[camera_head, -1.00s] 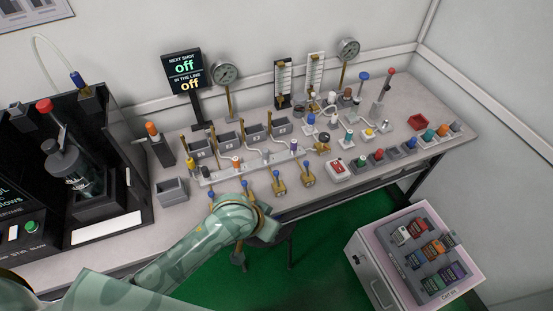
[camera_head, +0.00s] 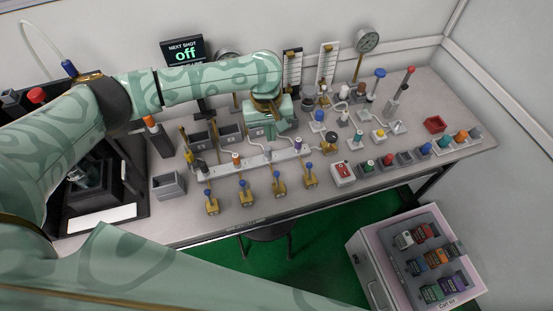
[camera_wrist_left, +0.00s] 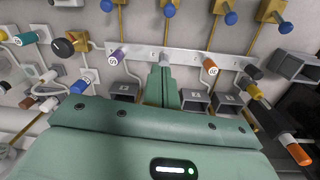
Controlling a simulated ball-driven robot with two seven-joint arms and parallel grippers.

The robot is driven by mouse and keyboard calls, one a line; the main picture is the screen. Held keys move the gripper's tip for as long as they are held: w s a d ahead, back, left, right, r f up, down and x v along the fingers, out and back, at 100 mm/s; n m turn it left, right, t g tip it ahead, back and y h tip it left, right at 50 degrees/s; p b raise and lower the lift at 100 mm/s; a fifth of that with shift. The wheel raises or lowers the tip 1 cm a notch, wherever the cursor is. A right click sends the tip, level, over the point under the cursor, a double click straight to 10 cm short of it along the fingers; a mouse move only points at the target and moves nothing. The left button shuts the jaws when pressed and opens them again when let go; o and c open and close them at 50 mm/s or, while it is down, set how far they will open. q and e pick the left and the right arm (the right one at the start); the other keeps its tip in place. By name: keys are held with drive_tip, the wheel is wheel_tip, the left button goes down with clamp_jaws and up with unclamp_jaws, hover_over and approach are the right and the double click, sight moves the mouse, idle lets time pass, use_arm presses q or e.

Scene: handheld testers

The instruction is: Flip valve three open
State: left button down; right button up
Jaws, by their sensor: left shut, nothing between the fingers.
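A white bar (camera_head: 223,170) on the table carries a row of coloured valve handles. They include an orange one (camera_head: 235,157), a grey one (camera_wrist_left: 165,58) and a purple one (camera_head: 297,144); purple also shows in the left wrist view (camera_wrist_left: 118,55). My left gripper (camera_head: 270,137) points down over the bar, between orange and purple. Its fingers (camera_wrist_left: 160,72) are shut and empty, with tips right by the grey handle. I cannot tell whether they touch it. The small number labels are too blurred to read surely. My right gripper is out of view.
Several brass valves with blue knobs (camera_head: 245,190) stand along the front. Grey bins (camera_head: 231,136) sit behind the bar. A sign (camera_head: 184,50) reads "NEXT SHOT off"; my arm hides its lower line. A red-and-white box (camera_head: 342,174) stands to the right. A cart (camera_head: 366,262) stands on the floor.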

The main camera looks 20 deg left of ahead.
sight(277, 179)
use_arm(q)
drive_tip(key=f+b, duration=0.1)
drive_tip(key=f, duration=0.2)
drive_tip(key=f+b, duration=0.2)
drive_tip(key=f, duration=0.1)
drive_tip(key=f+b, duration=0.2)
drive_tip(key=f, duration=0.2)
drive_tip(key=shift+d+f, duration=0.1)
drive_tip(key=shift+d, duration=0.25)
drive_tip(key=shift+s+d+b, duration=0.15)
drive_tip(key=shift+s+b, duration=0.15)
drive_tip(key=shift+s+d+r, duration=0.25)
drive_tip(key=shift+s+r, duration=0.1)
drive_tip(key=shift+s, duration=0.15)
drive_tip(key=shift+s+d+r, duration=0.2)
drive_tip(key=shift+s+r, duration=0.1)
drive_tip(key=shift+s, duration=0.2)
drive_tip(key=shift+s+d+r, duration=0.15)
drive_tip(key=shift+s+d, duration=0.05)
drive_tip(key=shift+s, duration=0.25)
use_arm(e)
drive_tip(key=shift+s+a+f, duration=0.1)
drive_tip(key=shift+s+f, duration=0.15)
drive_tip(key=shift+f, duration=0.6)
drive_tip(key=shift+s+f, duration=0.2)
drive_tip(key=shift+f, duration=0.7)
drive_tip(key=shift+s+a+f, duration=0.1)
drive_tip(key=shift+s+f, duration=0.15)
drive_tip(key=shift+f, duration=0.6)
